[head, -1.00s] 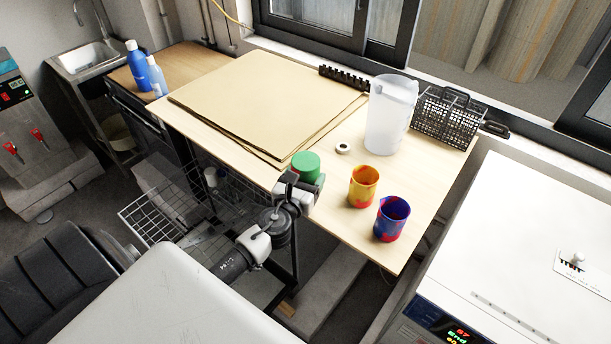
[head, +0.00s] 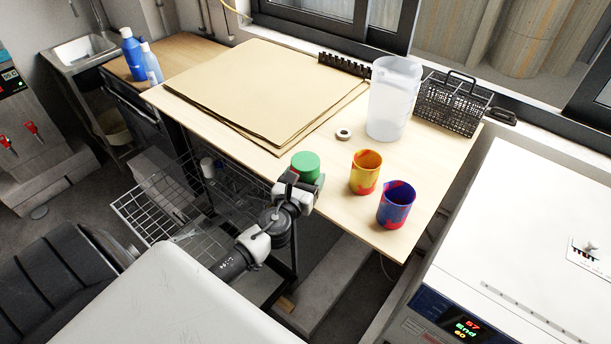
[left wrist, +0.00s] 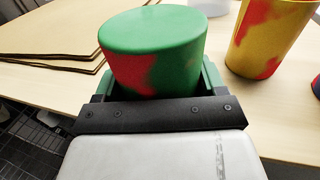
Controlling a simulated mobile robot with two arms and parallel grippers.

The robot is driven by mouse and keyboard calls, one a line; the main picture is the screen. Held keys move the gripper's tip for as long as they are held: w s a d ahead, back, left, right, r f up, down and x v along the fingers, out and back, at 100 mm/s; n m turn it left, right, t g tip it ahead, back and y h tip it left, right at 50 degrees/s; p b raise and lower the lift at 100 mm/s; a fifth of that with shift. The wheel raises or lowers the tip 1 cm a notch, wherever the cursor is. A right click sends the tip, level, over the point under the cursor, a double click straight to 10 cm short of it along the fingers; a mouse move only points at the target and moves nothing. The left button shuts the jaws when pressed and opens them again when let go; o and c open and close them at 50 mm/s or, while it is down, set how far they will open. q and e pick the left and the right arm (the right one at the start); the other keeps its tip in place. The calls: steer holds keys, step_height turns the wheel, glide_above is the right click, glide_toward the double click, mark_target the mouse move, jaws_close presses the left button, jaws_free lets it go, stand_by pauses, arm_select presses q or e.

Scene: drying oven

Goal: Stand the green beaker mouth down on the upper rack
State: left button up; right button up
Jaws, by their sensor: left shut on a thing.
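The green beaker (head: 306,165) with red patches is held mouth down, its flat green base facing up. It also shows in the left wrist view (left wrist: 152,50). My left gripper (head: 298,190) is shut on it, at the near edge of the table. The jaws hide its lower part and mouth, and I cannot tell whether it touches the tabletop. A wire rack (head: 135,215) stands left of and below the table, with more wire racking behind and below it. My right gripper is not in view.
A yellow-red beaker (head: 366,172) and a blue-red beaker (head: 396,205) stand right of the green one on the table (head: 330,205). Behind are a clear jug (head: 392,100), a tape roll (head: 343,134), brown sheets (head: 265,90) and a black wire basket (head: 452,105). A white machine (head: 540,250) stands right.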

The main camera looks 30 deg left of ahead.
arm_select(q)
steer(key=shift+f, duration=0.25)
stand_by(0.3)
steer(key=o, duration=1)
steer(key=shift+s, duration=0.25)
steer(key=s+b, duration=0.1)
steer(key=s, duration=0.2)
steer(key=s+d, duration=0.1)
steer(key=s, duration=0.2)
steer(key=s+d+b, duration=0.1)
steer(key=s, duration=0.3)
steer(key=shift+s+b, duration=0.1)
steer(key=shift+b, duration=0.2)
